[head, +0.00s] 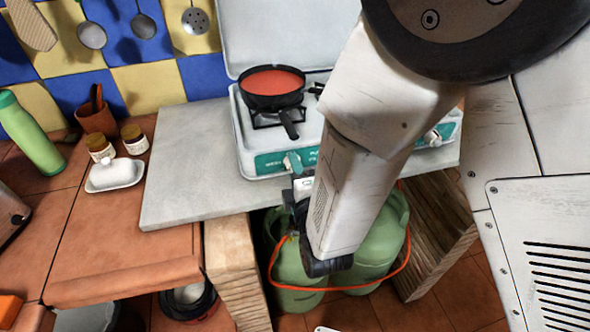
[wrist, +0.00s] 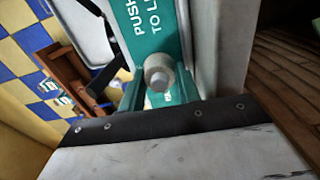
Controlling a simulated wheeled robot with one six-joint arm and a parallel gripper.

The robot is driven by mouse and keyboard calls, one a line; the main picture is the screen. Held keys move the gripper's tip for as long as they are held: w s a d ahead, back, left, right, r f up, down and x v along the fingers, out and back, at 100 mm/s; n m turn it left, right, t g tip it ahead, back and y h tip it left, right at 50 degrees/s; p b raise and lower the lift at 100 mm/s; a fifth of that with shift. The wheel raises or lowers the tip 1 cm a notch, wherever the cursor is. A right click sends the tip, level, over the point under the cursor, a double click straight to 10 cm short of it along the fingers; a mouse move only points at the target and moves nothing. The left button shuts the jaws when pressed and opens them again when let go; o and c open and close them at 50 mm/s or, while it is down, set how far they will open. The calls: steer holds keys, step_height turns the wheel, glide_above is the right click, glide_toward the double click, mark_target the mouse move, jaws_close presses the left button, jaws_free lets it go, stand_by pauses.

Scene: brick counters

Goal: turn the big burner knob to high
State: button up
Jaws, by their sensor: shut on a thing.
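The gas stove (head: 255,135) has a teal front panel with burner knobs. The left burner knob (wrist: 158,74) shows in the wrist view as a pale grey round knob on the panel, beside the lettering. My gripper (head: 294,172) is at this knob at the front of the stove, its jaws shut on it. The jaws and my arm partly hide the knob, so its pointer and setting cannot be read. Another knob (head: 436,137) shows at the right end of the panel, partly behind my arm.
A pan with red contents (head: 272,84) sits on the left burner, its handle pointing toward the front. Green gas bottles (head: 385,245) with an orange hose stand under the grey slab (head: 185,175). A butter dish (head: 114,175) and jars stand to the left.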

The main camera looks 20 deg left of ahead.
steer(key=shift+d+f, duration=0.1)
stand_by(0.3)
steer(key=o, duration=1)
